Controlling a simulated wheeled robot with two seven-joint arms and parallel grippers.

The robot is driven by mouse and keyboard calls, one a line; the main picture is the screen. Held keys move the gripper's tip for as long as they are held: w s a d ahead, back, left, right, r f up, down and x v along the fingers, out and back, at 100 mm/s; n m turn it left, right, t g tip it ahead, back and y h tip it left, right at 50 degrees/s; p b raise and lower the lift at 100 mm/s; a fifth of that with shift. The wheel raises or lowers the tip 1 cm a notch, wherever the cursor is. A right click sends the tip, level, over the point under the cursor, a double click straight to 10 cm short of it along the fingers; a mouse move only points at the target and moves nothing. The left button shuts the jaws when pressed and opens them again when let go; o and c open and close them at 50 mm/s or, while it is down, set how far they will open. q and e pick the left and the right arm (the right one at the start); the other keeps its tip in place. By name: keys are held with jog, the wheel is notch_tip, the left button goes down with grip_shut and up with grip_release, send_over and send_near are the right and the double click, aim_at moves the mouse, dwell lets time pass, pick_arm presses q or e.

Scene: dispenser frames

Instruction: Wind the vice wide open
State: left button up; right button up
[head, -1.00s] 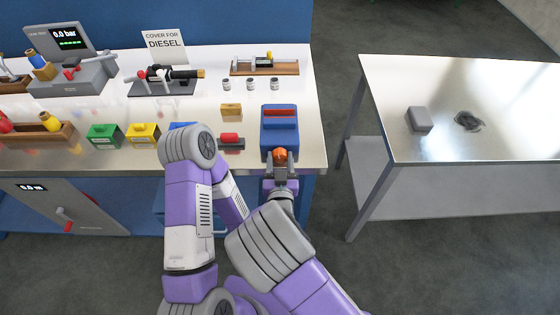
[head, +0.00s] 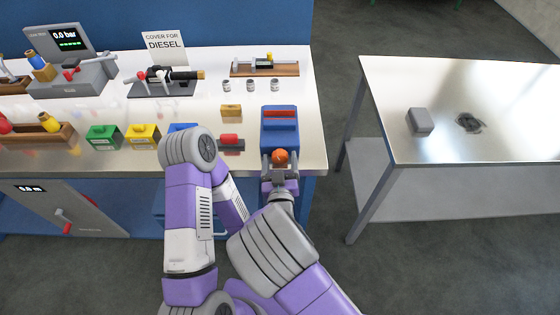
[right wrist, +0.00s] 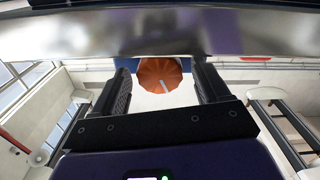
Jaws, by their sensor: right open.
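My right gripper (head: 280,160) is open at the knob, one finger on each side. In the right wrist view the ribbed orange knob (right wrist: 160,75), with a pale line on its face, sits between the tips of the right gripper (right wrist: 164,82). Whether a finger touches it I cannot tell. The jaw gap cannot be made out.
A red-topped dark block (head: 231,142) and a yellow block (head: 231,111) lie left of the vice. Several small jars (head: 251,86) stand behind it. Another metal table (head: 500,110) stands to the right, across a floor gap.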

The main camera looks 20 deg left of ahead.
jog(key=v, duration=0.7)
jog(key=shift+s, duration=0.3)
jog(key=shift+d, duration=0.1)
jog(key=d+f+m+g+h, duration=0.2)
jog(key=d+f+g, duration=0.2)
jog(key=d+f, duration=0.4)
jog(key=d+f+m+g+h, duration=0.2)
jog(key=d+f+g, duration=0.25)
jog(key=f, duration=0.55)
jog(key=s+d+f+m+g+y, duration=0.2)
jog(key=s+d+f+g, duration=0.5)
jog(key=s, duration=0.5)
jog(key=shift+d+f+m+g+y, duration=0.35)
jog(key=shift+d+f+m, duration=0.15)
jog(key=shift+d+m, duration=0.25)
jog(key=shift+s+g+y, duration=0.25)
jog(key=shift+s+g, duration=0.15)
jog(key=shift+s, duration=0.3)
jog(key=shift+c, duration=0.2)
